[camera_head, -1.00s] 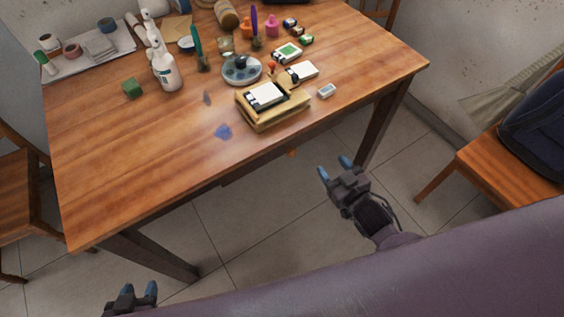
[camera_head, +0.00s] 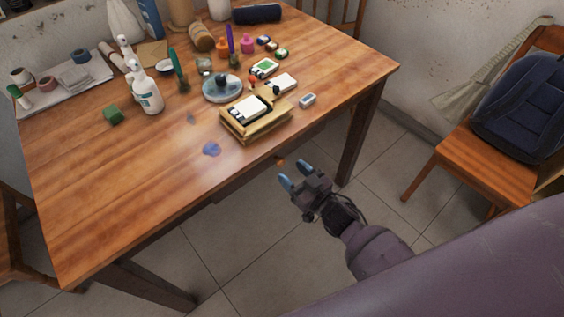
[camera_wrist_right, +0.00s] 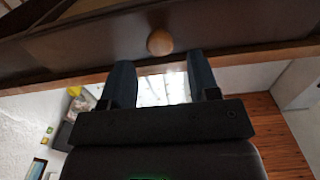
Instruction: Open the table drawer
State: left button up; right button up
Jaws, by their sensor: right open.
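The wooden table (camera_head: 110,175) has a dark drawer front (camera_head: 245,183) under its near edge, mostly in shadow. A small round orange-brown knob (camera_head: 281,161) sticks out below the edge. The drawer looks shut. My right gripper (camera_head: 294,175) is open and empty, just in front of the knob and a little below the tabletop. In the right wrist view, the knob (camera_wrist_right: 160,42) lies just beyond and between the two spread blue fingertips (camera_wrist_right: 160,64), with no visible contact. My left gripper is out of view.
The tabletop holds a yellowish box (camera_head: 255,127) near the edge above the drawer, spray bottles (camera_head: 148,97), a round palette (camera_head: 222,89) and a green cube (camera_head: 113,115). A chair (camera_head: 490,165) with a dark backpack (camera_head: 520,110) stands at right. Floor in front is clear.

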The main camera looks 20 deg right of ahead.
aim_at(283, 164)
jog(key=shift+x, duration=2.3)
jog(key=shift+c, duration=0.4)
grip_shut()
